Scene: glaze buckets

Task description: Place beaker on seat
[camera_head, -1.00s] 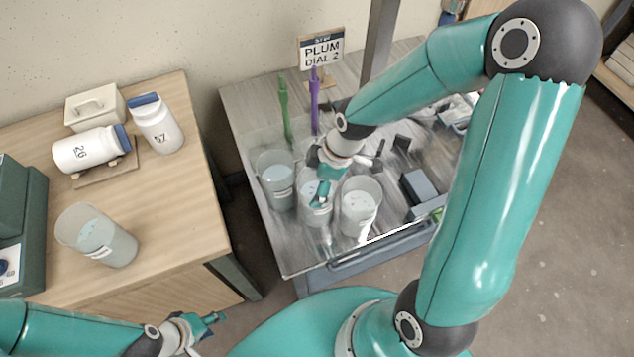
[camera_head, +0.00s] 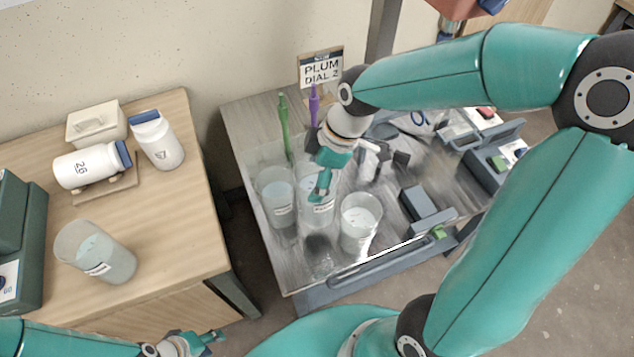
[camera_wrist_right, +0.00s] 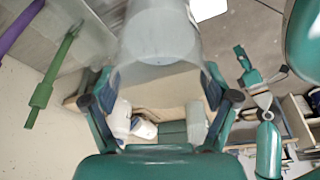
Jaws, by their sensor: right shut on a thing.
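My right gripper (camera_head: 322,172) is shut on a clear beaker (camera_head: 317,205) with a pale liquid. The same beaker fills the top middle of the right wrist view (camera_wrist_right: 160,40), between the fingers. It seems raised above the grey bench, with a dark round patch (camera_head: 318,256) below it. I cannot tell whether this patch is a shadow or a seat. Another beaker (camera_head: 277,198) is close on its left, and one (camera_head: 360,222) stands on its right. A further beaker (camera_head: 97,255) stands on the wooden table. My left gripper (camera_head: 212,340) is open and empty, low in the picture.
The grey bench (camera_head: 245,105) carries a green tool (camera_head: 284,125), a purple tool (camera_head: 314,105), a "PLUM DIAL 2" sign (camera_head: 321,68) and dark blocks (camera_head: 420,203). White jars (camera_head: 90,167) and a lidded box (camera_head: 97,124) are on the wooden table (camera_head: 185,230). A dark gap separates the tables.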

